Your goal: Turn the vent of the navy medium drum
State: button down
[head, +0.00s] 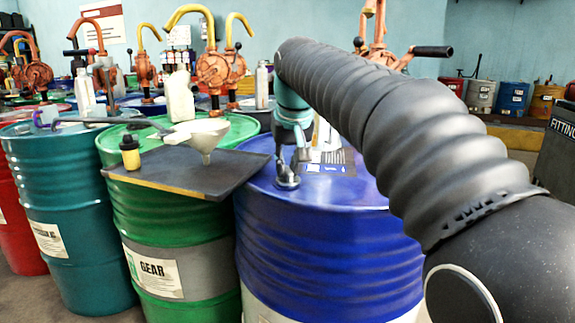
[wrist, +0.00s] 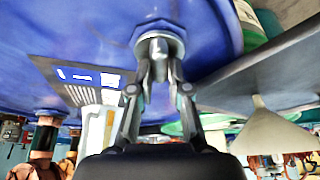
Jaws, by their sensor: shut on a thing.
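The navy medium drum (head: 320,235) stands in the middle of the head view, deep blue with a white lower band. Its vent (head: 287,183) is a small round fitting on the drum top near the left front rim. My gripper (head: 291,160) points down onto it. In the wrist view, where the drum top (wrist: 75,25) hangs at the upper side, the fingers of my gripper (wrist: 158,68) are closed around the silvery vent (wrist: 155,45), one finger on each side. My arm hides the drum's right part.
Left of it, a dark tray (head: 215,172) on the green drum (head: 165,230) holds a funnel (head: 205,137) and a small yellow-and-black bottle (head: 130,153). A labelled sheet and a pale container stand behind my gripper. Orange hand pumps (head: 213,70) rise at the back.

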jog(key=m+h, duration=0.2)
jog(key=m, duration=0.3)
jog(key=shift+m, duration=0.3)
jog(key=m+h, duration=0.1)
jog(key=m, duration=0.3)
jog(key=shift+d+m+g+h, duration=0.15)
jog(key=shift+m+g+h, duration=0.15)
jog(key=shift+g+h, duration=0.1)
jog(key=c, duration=1.1)
grip_release()
jog(key=v, duration=1.2)
